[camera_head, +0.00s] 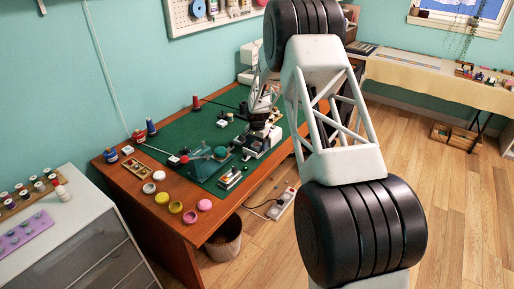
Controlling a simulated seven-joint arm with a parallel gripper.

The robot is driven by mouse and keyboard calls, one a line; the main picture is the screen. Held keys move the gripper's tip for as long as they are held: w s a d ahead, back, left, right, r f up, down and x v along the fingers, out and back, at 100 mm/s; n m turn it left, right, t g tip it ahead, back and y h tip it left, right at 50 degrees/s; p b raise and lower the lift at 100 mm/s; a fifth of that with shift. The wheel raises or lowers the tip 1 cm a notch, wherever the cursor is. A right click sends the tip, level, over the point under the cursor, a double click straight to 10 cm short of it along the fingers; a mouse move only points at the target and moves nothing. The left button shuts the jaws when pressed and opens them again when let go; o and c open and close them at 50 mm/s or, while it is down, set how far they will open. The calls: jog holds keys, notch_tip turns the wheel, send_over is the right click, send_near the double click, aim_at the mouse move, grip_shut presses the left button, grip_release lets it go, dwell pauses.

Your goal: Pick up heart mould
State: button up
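I cannot make out a heart-shaped mould for certain. A lavender tray (20,236) with several small round marks lies on the white cabinet at the left; I cannot tell whether it is a mould. Small round bowls in white, yellow and pink (204,205) stand along the front edge of the wooden desk. My arm rises through the middle of the view and reaches over the desk. My gripper (262,122) seems to be over the green mat, partly hidden among white and dark parts. Its fingers are too small to tell open from shut.
The green mat (185,127) covers much of the desk. A dark teal see-through object (208,163), spools and small boxes stand on it. A white machine (248,62) is at the back. A basket (224,240) and power strip (281,204) are on the floor.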

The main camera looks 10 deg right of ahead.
aim_at(257, 145)
jog(key=c, duration=1)
jog(key=shift+r, duration=0.1)
jog(key=shift+r, duration=0.75)
notch_tip(257, 145, up, 2)
jog(key=shift+r, duration=0.1)
jog(key=s, duration=1)
jog(key=s+r, duration=0.1)
jog(key=s, duration=0.5)
